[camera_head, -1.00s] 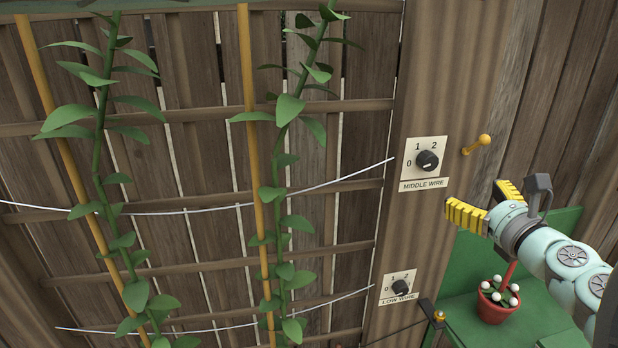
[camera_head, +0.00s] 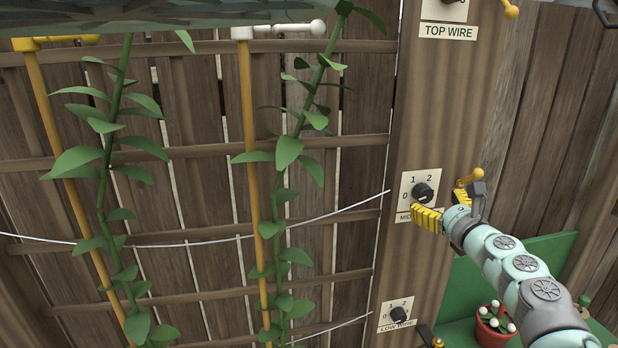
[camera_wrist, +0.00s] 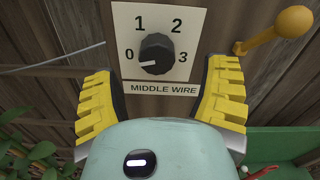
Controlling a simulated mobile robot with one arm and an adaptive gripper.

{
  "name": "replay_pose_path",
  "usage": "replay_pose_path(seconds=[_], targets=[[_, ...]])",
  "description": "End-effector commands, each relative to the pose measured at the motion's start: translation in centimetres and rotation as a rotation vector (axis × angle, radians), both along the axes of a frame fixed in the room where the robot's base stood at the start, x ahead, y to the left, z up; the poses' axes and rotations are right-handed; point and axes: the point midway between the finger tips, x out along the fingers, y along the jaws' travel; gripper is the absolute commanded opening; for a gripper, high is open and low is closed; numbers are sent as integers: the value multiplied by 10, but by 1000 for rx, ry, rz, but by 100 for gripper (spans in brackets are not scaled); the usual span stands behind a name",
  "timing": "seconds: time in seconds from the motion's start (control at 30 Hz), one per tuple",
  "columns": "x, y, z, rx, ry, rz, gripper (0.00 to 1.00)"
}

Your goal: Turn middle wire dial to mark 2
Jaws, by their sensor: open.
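The middle wire dial (camera_head: 423,193) is a black round knob on a white plate marked 0, 1, 2 and 3. In the wrist view the dial (camera_wrist: 156,54) has its white pointer line toward the left, near 0. The MIDDLE WIRE label sits just below it. My gripper (camera_head: 444,206) is open, with yellow ribbed fingers, in front of the plate. In the wrist view my gripper (camera_wrist: 161,78) has one finger on each side of the dial, slightly below it, and nothing is between them. I see no contact with the knob.
A yellow-orange peg (camera_wrist: 275,30) sticks out right of the dial. The low wire dial (camera_head: 399,313) is below, and the TOP WIRE label (camera_head: 447,31) above. Plants and trellis stand left. A red flowerpot (camera_head: 493,326) sits on a green shelf lower right.

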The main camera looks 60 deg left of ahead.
Motion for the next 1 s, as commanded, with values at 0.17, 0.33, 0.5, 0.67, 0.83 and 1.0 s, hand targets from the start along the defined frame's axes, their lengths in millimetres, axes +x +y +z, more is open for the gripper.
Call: replay_pose_path(seconds=[0.17, 0.33, 0.5, 0.67, 0.83, 1.0], targets=[[5, 19, 2, 3, 3, 4, 75], [10, 30, 1, 1, 3, 3, 75], [10, 37, 0, 0, 2, 10, 75], [10, 39, 0, -1, 1, 11, 75], [11, 38, -1, -1, 1, 10, 75], [11, 38, -1, -1, 3, 9, 61]])
